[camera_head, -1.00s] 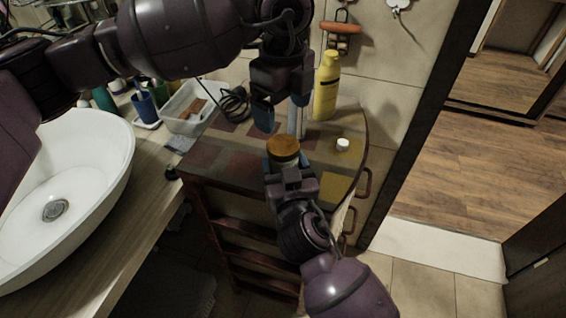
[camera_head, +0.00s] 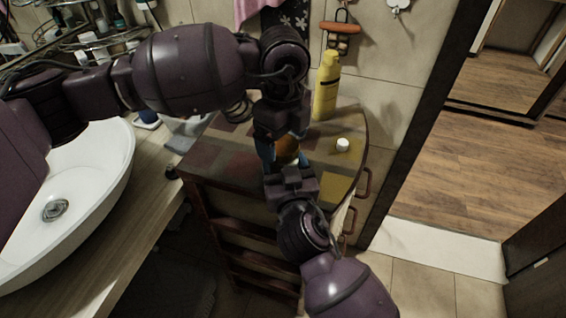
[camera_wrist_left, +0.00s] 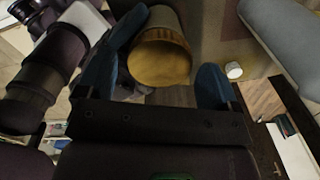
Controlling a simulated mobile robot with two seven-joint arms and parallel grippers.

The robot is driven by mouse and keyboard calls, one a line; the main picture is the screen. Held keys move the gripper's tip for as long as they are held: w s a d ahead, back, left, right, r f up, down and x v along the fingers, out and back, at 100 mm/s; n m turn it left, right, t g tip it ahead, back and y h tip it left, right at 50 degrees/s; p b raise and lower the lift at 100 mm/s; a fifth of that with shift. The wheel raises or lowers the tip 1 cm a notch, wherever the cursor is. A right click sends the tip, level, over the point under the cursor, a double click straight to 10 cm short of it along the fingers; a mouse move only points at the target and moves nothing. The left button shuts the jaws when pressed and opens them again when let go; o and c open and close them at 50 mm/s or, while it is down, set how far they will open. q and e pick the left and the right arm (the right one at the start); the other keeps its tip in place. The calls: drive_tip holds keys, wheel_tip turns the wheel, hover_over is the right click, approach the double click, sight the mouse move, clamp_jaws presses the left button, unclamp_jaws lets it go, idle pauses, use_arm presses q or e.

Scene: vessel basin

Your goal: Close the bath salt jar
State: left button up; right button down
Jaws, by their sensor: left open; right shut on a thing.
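The bath salt jar (camera_wrist_left: 166,20) has a round orange-brown wooden lid (camera_head: 287,150) on top; in the left wrist view the lid's face (camera_wrist_left: 160,62) points toward the camera. I cannot tell how tightly it sits. My right gripper (camera_head: 286,168) is shut on the jar from the front, over the cabinet top. My left gripper (camera_head: 282,143) is above the jar, pointing down. Its blue fingers are open in the left wrist view (camera_wrist_left: 166,80), one on each side of the lid, with a clear gap on the right. Much of the jar is hidden by the grippers.
The patchwork cabinet top (camera_head: 225,150) holds a yellow bottle (camera_head: 326,88) behind the jar and a small white cap (camera_head: 342,145) to its right. A white basin (camera_head: 85,190) is at the left. Wall hooks (camera_head: 341,30) hang at the back.

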use_arm(q)
drive_tip(key=shift+f, duration=0.45)
